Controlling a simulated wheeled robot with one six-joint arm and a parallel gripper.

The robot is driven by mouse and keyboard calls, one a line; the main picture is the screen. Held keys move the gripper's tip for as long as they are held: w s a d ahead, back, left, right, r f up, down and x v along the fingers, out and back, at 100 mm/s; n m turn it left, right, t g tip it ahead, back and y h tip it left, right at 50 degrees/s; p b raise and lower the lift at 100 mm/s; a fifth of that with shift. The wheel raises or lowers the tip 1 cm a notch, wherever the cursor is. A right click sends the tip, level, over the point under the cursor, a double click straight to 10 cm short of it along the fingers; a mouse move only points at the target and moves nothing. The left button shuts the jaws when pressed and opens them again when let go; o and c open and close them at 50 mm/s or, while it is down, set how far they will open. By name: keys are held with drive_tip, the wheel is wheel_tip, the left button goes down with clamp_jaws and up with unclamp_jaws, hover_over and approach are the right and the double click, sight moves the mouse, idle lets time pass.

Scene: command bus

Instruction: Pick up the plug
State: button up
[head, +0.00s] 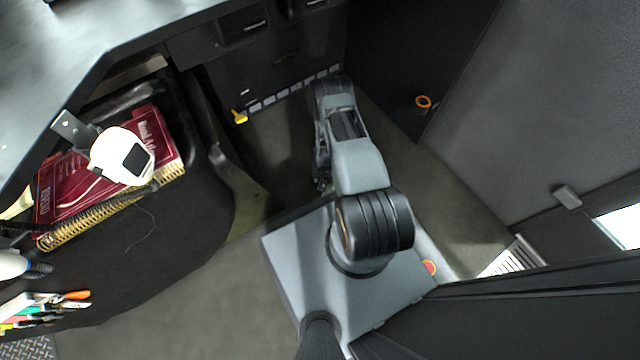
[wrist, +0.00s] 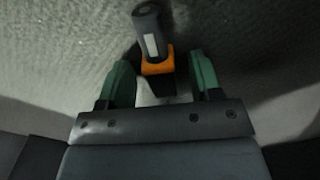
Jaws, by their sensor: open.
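The plug (wrist: 152,40) shows in the wrist view as a dark grey cylinder with a pale label, an orange collar and a dark lower end. It is on or close to a grey carpet-like surface. My gripper (wrist: 161,72) is open, with one green finger on each side of the plug's orange collar and dark end. A gap shows on both sides, narrower on the left. The plug's grey end reaches beyond the fingertips. In the head view my own arm hides the gripper, and I cannot make out the plug there.
A dark bench (head: 190,225) at left holds red books (head: 75,190), a white device (head: 122,157) and several tools (head: 45,308). A yellow item (head: 240,117) is by the drawers. An orange ring (head: 423,101) is by the right panel. Grey floor (head: 210,290) is clear at lower left.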

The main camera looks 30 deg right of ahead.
drive_tip(key=c, duration=1)
drive_tip(key=shift+r, duration=0.1)
